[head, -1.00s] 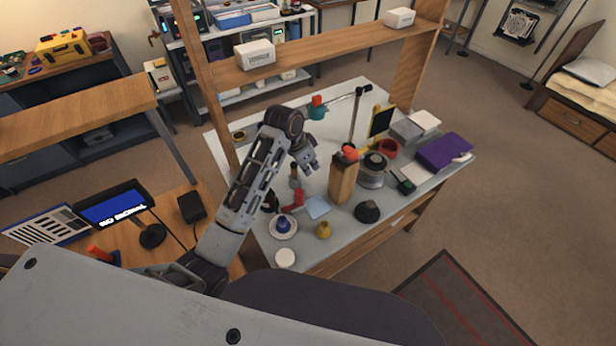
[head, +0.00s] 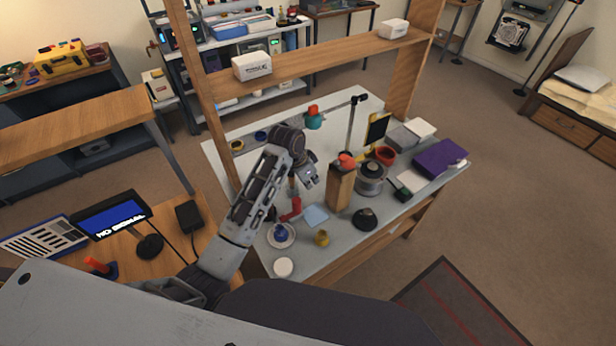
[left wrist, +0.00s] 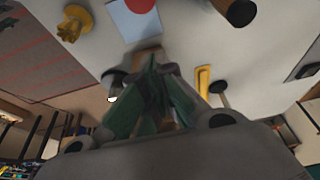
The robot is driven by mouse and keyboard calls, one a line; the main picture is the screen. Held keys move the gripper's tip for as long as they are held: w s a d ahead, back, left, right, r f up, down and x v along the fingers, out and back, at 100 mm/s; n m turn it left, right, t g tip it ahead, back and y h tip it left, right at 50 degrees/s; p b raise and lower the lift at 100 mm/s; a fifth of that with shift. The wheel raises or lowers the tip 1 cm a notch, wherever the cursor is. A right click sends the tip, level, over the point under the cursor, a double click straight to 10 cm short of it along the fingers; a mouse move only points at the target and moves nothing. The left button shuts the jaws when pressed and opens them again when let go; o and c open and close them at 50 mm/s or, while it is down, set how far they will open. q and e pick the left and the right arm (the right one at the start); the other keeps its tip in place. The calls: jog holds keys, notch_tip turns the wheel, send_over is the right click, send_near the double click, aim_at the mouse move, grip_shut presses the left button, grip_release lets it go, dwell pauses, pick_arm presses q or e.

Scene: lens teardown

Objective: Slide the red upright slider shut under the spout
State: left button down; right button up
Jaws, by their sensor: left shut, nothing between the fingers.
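A red upright piece (head: 292,209) stands near the front left of the grey-white table (head: 300,262); it may be the slider, but I cannot tell for sure. No spout is clear. A tall wooden block (head: 340,188) with a red top (head: 347,161) stands to its right. My left gripper (head: 308,180) is above the table, between the red piece and the block, and holds nothing. In the left wrist view its dark green fingers (left wrist: 153,62) are together, with a wooden surface partly hidden behind them. A light blue square (left wrist: 130,22) with a red round shape lies beyond.
A yellow knobbed piece (head: 321,238), a saucer with a blue piece (head: 281,235), and a dark dome (head: 365,219) stand along the front. A metal pot (head: 371,182) and purple box (head: 440,158) are at the right. A wooden shelf (head: 330,62) spans the back.

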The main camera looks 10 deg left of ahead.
aim_at(296, 201)
pick_arm(q)
notch_tip(296, 201, down, 6)
jog(key=s+a+p, duration=0.1)
jog(key=p, duration=0.1)
jog(key=shift+s+a+r, duration=0.15)
jog(key=shift+s+a, duration=0.05)
jog(key=shift+a, duration=0.05)
dwell(0.7)
jog(key=shift+s+a, duration=0.1)
jog(key=shift+s+a, duration=1.25)
jog(key=shift+s, duration=0.05)
jog(key=shift+s+a+f, duration=0.1)
jog(key=shift+f, duration=0.1)
